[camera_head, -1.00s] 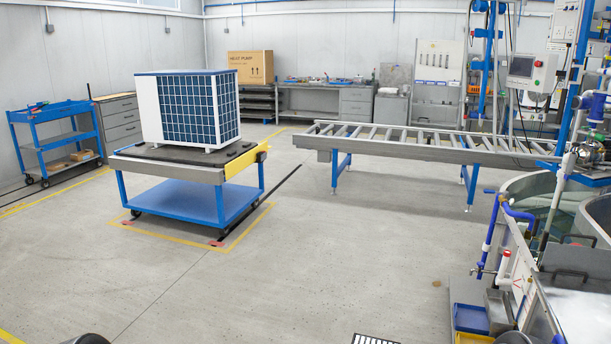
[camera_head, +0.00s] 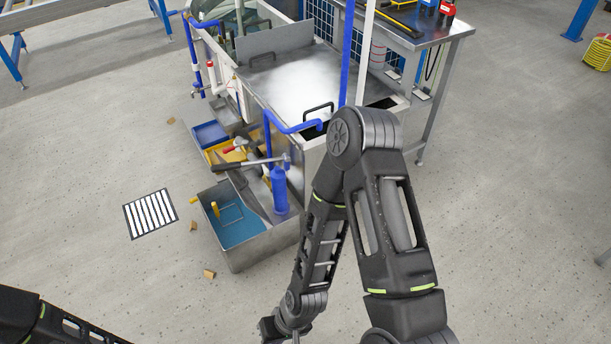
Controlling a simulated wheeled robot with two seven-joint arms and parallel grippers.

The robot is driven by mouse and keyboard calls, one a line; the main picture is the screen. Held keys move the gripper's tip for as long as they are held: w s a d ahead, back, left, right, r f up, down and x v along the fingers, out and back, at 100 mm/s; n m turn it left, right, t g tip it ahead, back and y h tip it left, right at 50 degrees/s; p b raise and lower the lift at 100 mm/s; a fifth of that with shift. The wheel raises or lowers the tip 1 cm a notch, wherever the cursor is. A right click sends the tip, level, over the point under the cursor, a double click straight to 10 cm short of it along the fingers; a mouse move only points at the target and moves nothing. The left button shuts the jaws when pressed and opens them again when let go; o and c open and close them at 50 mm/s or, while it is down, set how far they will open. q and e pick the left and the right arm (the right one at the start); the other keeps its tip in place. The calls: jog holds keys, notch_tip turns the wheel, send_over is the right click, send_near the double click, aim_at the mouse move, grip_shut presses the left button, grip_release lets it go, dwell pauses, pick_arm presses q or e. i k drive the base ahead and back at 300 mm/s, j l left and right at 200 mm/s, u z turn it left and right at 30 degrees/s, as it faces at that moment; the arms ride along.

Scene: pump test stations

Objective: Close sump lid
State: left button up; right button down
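A steel tank bench (camera_head: 300,85) stands at top centre, with a bright, glaring metal top. A grey panel with a black handle (camera_head: 275,42) stands tilted up at its far left end. Another black handle (camera_head: 318,113) stands at the near edge, beside a dark opening partly hidden by my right arm. An open metal box (camera_head: 268,250) with a blue-teal inside sits on the floor in front; I cannot tell which panel is the sump lid.
Blue and yellow bins (camera_head: 210,133), a blue cylinder (camera_head: 279,190) and blue pipes (camera_head: 290,125) crowd the bench front. A striped floor grate (camera_head: 150,214) lies left. A steel table with tools (camera_head: 400,30) stands behind. Floor at left and right is mostly clear.

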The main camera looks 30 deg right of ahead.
aim_at(239, 182)
jog(key=l+z, duration=0.15)
jog(key=z, duration=0.25)
jog(key=i+j+u, duration=0.1)
jog(key=i+j, duration=0.4)
jog(key=i+j+u, duration=0.15)
jog(key=i+j, duration=0.3)
jog(key=i, duration=0.2)
